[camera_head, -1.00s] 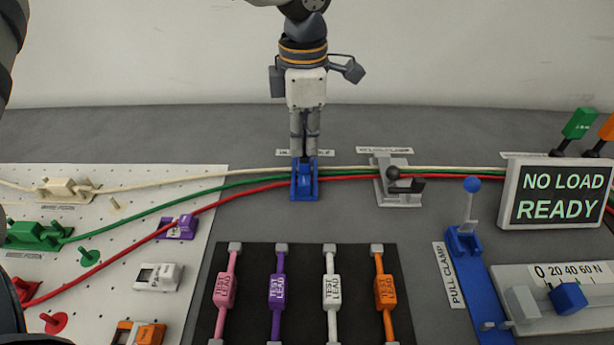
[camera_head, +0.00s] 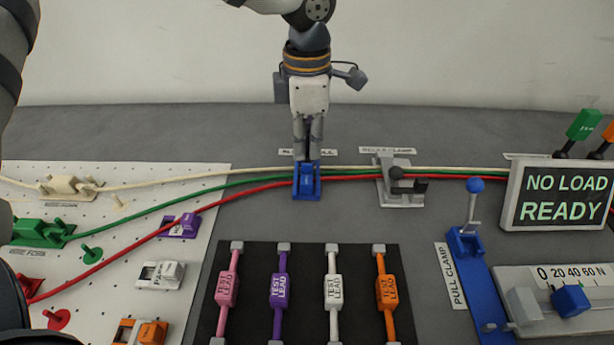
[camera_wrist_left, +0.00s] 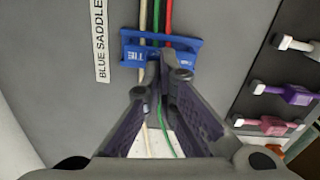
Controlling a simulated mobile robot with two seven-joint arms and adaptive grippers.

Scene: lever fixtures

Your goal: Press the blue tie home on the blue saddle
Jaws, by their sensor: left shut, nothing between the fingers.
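The blue saddle (camera_head: 306,194) stands on the grey bench, with the cream, green and red cables running through it. The blue tie (camera_wrist_left: 137,55) lies across the cables at the saddle in the left wrist view. I cannot tell whether it is fully seated. My left gripper (camera_head: 308,160) points down at the back of the saddle, its fingertips at or just above the blue part and hiding some of it. It is shut and empty; its fingertips (camera_wrist_left: 166,72) meet at the near edge of the tie in the wrist view. My right gripper is not in view.
A grey clamp (camera_head: 400,186) stands right of the saddle on the same cables. A black mat (camera_head: 308,255) with several test leads lies in front. A white pegboard (camera_head: 110,245) is at left. The blue pull clamp (camera_head: 466,243) and a display (camera_head: 556,195) are at right.

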